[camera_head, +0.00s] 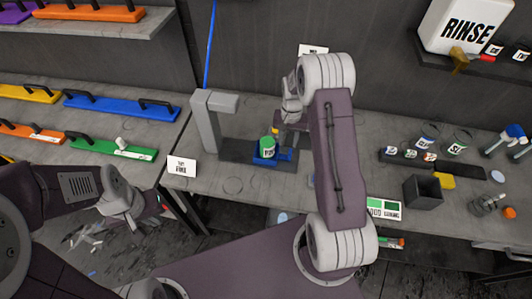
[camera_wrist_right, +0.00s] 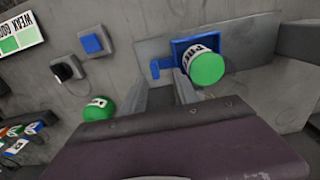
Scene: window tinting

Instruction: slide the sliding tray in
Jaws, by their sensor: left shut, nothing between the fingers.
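The sliding tray (camera_head: 285,155) is blue and lies on a dark base beneath a grey post with an overhanging head. A green-capped pot (camera_head: 267,146) stands in it. In the right wrist view the blue tray (camera_wrist_right: 178,46) shows its wall and a small tab at its left, with the pot (camera_wrist_right: 206,66) inside. My right gripper (camera_head: 283,130) is at the tray's right side, partly hidden by my arm. Its fingers (camera_wrist_right: 166,88) are apart, near the tab; contact is unclear. My left gripper (camera_head: 148,212) is shut and empty, off the bench's left front edge.
A white label card (camera_head: 181,167) stands at the bench's left. A dark open box (camera_head: 424,191), a yellow block (camera_head: 443,181) and several pots are to the right. Another green-capped pot (camera_wrist_right: 98,109) is near my right gripper in the wrist view.

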